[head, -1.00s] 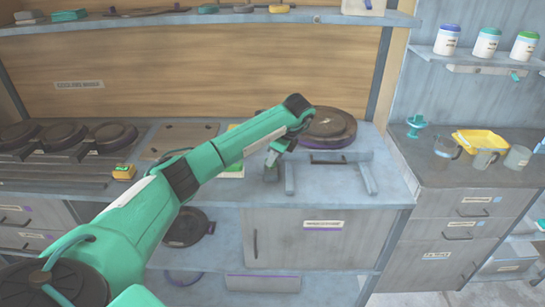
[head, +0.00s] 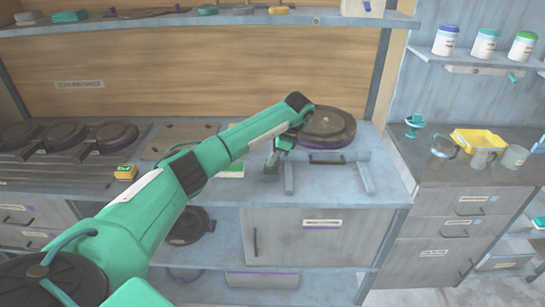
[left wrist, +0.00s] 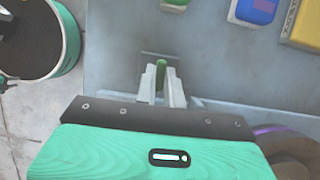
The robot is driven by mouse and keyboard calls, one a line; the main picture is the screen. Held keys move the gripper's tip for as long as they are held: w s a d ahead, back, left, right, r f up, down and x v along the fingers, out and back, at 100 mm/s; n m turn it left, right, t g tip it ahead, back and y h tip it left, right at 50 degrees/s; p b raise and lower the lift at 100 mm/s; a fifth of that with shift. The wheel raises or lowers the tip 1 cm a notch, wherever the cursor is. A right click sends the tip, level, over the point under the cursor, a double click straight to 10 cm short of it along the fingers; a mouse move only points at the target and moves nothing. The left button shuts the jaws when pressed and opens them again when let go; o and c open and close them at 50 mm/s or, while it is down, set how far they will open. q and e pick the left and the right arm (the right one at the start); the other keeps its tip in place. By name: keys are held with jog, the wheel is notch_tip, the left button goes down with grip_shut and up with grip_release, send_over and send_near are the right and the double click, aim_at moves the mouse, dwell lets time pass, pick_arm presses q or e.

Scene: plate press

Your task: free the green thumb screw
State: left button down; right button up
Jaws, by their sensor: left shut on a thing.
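The green thumb screw (left wrist: 161,70) shows in the left wrist view as a small green piece between the fingers of my left gripper (left wrist: 161,85). The fingers are shut on it, above a small grey square base (left wrist: 148,62) on the bench. In the head view my left gripper (head: 274,158) reaches down to the bench beside the dark round plate press (head: 327,124). The screw is too small and too covered to make out there. How far it is turned cannot be told. My right gripper is not in view.
Two grey rails (head: 366,178) flank a dark handle (head: 327,160) in front of the press. Several dark round plates (head: 112,133) stand at the left. A yellow tray (head: 479,139) and clear cups (head: 514,157) stand at the right.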

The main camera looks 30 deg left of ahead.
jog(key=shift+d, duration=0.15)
